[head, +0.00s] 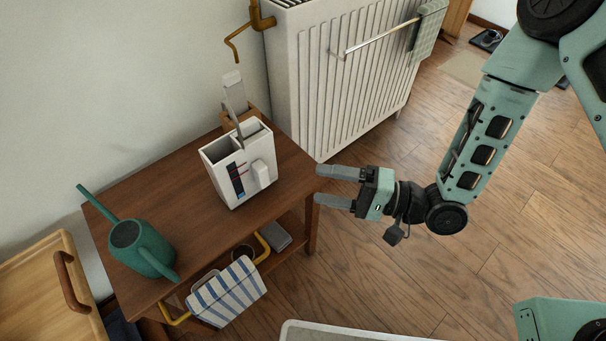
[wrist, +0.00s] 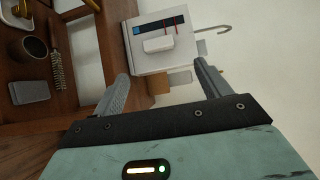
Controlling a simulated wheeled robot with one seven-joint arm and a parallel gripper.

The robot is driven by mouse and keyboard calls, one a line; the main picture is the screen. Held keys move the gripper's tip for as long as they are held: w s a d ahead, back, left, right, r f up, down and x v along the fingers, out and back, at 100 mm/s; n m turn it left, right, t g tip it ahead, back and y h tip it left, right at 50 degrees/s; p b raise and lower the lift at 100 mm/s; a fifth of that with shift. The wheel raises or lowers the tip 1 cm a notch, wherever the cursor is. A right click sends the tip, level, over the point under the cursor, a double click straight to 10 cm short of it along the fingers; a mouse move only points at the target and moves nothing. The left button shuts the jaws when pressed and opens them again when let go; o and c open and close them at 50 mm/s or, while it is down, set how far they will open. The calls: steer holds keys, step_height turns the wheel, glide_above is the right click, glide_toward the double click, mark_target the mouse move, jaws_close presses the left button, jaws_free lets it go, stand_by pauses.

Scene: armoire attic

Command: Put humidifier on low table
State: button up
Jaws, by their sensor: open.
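A white box-shaped appliance (head: 228,187), which I take to be the humidifier, stands upright on the brown wooden low table (head: 188,214). It has a dark strip with blue and red marks and a protruding white block on its front. My gripper (head: 318,186) is open and empty, to the right of the appliance and apart from it, by the table's right edge. In the wrist view the appliance (wrist: 178,56) appears beyond and between the open fingers (wrist: 161,72). Its far side is hidden.
A green watering can (head: 140,249) stands on the table's near left part. A striped cloth (head: 227,292) hangs at its front. A grey item (head: 275,236) lies on the lower shelf. A white radiator (head: 345,75) stands behind. The floor at right is mostly clear.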

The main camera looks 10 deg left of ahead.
steer(key=w+d+r+n+t+h, duration=0.2)
steer(key=w+d+r+n+h, duration=0.4)
steer(key=h, duration=0.6)
steer(key=s+d+r+g+h, duration=0.1)
steer(key=s+d+r, duration=0.2)
steer(key=s, duration=0.2)
steer(key=s+d+r+n+g+h, duration=0.1)
steer(key=s+d+r+h, duration=0.1)
steer(key=s, duration=0.4)
steer(key=s+d+r+n+g+h, duration=0.1)
steer(key=s+d+r+h, duration=0.1)
steer(key=s+r, duration=0.3)
steer(key=shift+s+d, duration=0.35)
steer(key=shift+d, duration=0.5)
